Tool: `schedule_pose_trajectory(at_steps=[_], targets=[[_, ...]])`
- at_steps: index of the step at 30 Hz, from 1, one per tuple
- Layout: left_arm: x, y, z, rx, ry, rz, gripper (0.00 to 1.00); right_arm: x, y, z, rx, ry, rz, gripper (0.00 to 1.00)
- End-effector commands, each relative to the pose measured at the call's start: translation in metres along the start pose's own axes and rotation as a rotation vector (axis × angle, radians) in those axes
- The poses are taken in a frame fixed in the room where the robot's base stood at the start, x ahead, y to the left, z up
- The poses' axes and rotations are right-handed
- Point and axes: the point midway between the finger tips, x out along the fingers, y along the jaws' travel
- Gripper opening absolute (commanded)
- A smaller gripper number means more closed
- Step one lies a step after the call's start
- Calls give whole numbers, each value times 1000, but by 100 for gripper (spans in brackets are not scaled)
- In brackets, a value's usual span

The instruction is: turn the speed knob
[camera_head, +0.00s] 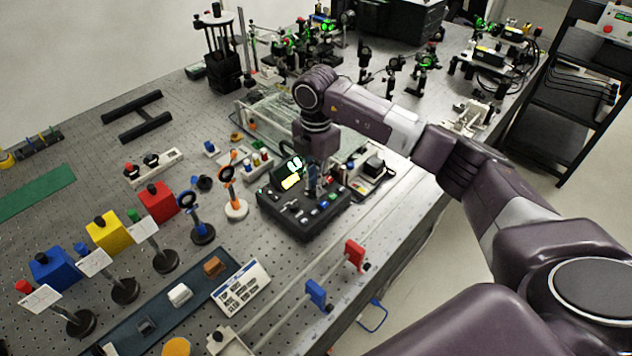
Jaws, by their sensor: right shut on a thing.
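A black control box (300,215) stands on the perforated bench near the middle of the view. It has a lit green and yellow display (291,173) at its back and several small knobs and buttons on its top. My right gripper (313,186) points down onto the box top from above, beside the display. It is shut on a small knob there, which the fingers mostly hide. I cannot read any label on the knob. My left gripper is not in view.
Left of the box stand an orange ring mount (228,186) and a blue ring mount (194,212). Two clear rails with a red block (355,252) and a blue block (316,293) lie in front. Optics crowd the back. The bench's right edge is close.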

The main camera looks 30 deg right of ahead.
Motion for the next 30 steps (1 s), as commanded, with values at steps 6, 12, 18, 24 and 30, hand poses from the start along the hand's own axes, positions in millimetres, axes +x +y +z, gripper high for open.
schedule_pose_trajectory(at_steps=[6, 12, 18, 24, 30], targets=[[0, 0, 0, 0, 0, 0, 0, -3, 2, 2, 61, -3, 7, 0], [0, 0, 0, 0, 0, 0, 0, -3, 2, 2, 78, -3, 8, 0], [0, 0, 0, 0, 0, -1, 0, -3, 2, 2, 79, -3, 8, 0], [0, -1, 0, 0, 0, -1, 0, -3, 2, 2, 78, -3, 7, 22], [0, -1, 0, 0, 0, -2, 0, -2, 1, 1, 77, -2, 4, 22]])
